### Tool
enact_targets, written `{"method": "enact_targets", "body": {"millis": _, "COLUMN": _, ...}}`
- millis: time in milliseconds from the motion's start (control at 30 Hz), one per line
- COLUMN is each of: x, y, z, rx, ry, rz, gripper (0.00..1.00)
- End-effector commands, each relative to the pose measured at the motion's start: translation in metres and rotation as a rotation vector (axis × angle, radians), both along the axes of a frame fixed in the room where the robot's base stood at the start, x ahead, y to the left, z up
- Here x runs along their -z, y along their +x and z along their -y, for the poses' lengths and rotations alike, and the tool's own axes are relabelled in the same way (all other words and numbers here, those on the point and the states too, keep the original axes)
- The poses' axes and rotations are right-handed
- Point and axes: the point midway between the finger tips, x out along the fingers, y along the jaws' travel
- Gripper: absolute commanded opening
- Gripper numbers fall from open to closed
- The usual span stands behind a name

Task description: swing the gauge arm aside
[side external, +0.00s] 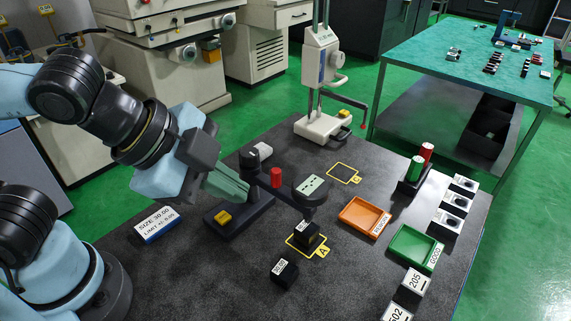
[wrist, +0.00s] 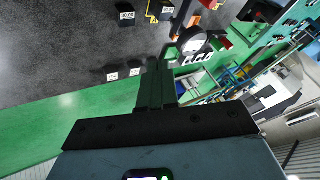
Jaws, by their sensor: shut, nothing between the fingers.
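The gauge arm (side external: 264,181) is a dark bar reaching right from a short post on a black base (side external: 250,214). It has an upright red knob (side external: 276,177) and carries a round dial gauge (side external: 310,185) at its end. The gauge hangs over a dark block (side external: 308,233) on yellow square A. The round gauge also shows in the wrist view (wrist: 195,45). My gripper (side external: 245,193) is shut and empty, left of the red knob and close to the post in the side view. Whether it touches the post is unclear. Its fingers also show in the wrist view (wrist: 157,70).
A labelled dark block (side external: 284,271) stands in front of square A. An orange tray (side external: 364,217), a green tray (side external: 413,248) and a rack with red and green cylinders (side external: 416,175) stand right. A size sign (side external: 156,225) lies left. A white stand (side external: 322,80) is behind.

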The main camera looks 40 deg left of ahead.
Motion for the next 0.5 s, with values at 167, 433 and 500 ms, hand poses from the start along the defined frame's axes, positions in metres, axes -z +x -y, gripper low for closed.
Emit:
{"method": "enact_targets", "body": {"millis": 167, "x": -0.0057, "y": -0.0129, "z": 0.0116, "rx": 0.099, "ry": 0.032, "rz": 0.023, "gripper": 0.00}}
{"method": "enact_targets", "body": {"millis": 433, "x": -0.0071, "y": -0.0150, "z": 0.0134, "rx": 0.117, "ry": 0.038, "rz": 0.028, "gripper": 0.00}}
{"method": "enact_targets", "body": {"millis": 500, "x": -0.0071, "y": -0.0150, "z": 0.0134, "rx": 0.117, "ry": 0.038, "rz": 0.028, "gripper": 0.00}}
